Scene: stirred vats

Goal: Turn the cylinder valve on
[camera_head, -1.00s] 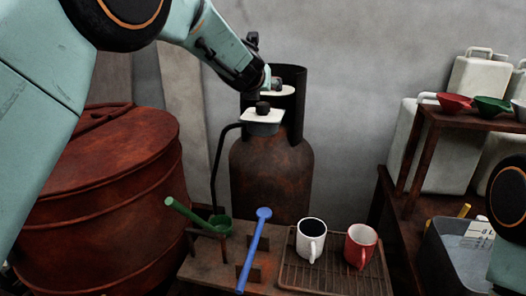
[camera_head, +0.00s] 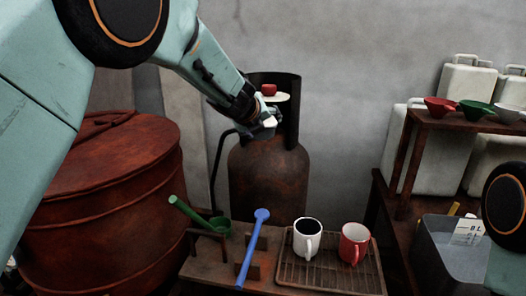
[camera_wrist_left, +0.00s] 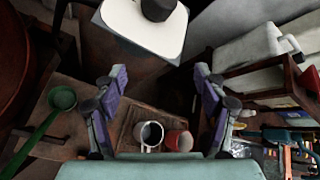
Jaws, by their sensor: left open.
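The rusty gas cylinder (camera_head: 268,180) stands upright against the wall, with a dark open collar (camera_head: 292,100) around its top. A red knob (camera_head: 269,90) on a pale plate (camera_head: 277,97) shows inside the collar. In the left wrist view a black knob (camera_wrist_left: 157,8) on a white plate (camera_wrist_left: 145,28) is at the top edge, partly cut off. My left gripper (camera_head: 266,126) is in front of the collar, below the red knob, and mostly hides the lower plate in the head view. Its fingers (camera_wrist_left: 160,88) are open with nothing between them. My right gripper is out of view.
A rusty drum (camera_head: 110,200) stands at the left. A low bench holds a green ladle (camera_head: 190,215), a blue ladle (camera_head: 252,250) and a rack (camera_head: 318,274) with a white mug (camera_head: 306,240) and a red mug (camera_head: 354,243). A shelf (camera_head: 460,121) with bowls is at right.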

